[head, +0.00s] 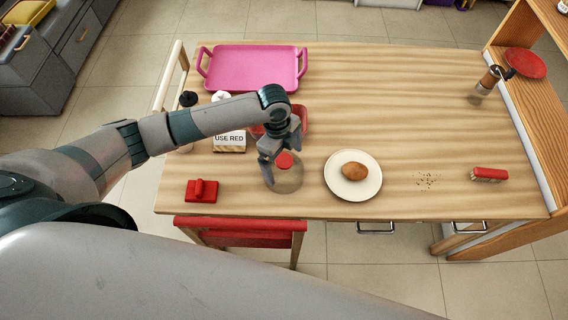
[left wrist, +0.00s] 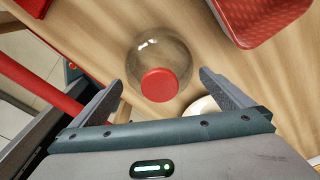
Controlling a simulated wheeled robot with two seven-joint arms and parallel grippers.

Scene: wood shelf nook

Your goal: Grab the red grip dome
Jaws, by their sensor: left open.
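The red grip dome is a clear rounded cover (head: 286,180) with a red round grip (head: 284,160) on top. It stands on the wooden table, left of the white plate. In the left wrist view the clear cover (left wrist: 160,52) and its red grip (left wrist: 159,85) lie ahead, between the fingers. My left gripper (head: 278,157) is open and points down over the dome. In the left wrist view its fingertips (left wrist: 161,79) are spread on both sides of the red grip, with visible gaps. My right gripper is not in view.
A "USE RED" sign (head: 229,141) and a red tray (head: 302,118) stand close behind the dome. A plate (head: 369,189) with a brown bun (head: 354,171) is at its right. A red block with a handle (head: 201,191) is left. A pink tray (head: 252,70) lies at the back.

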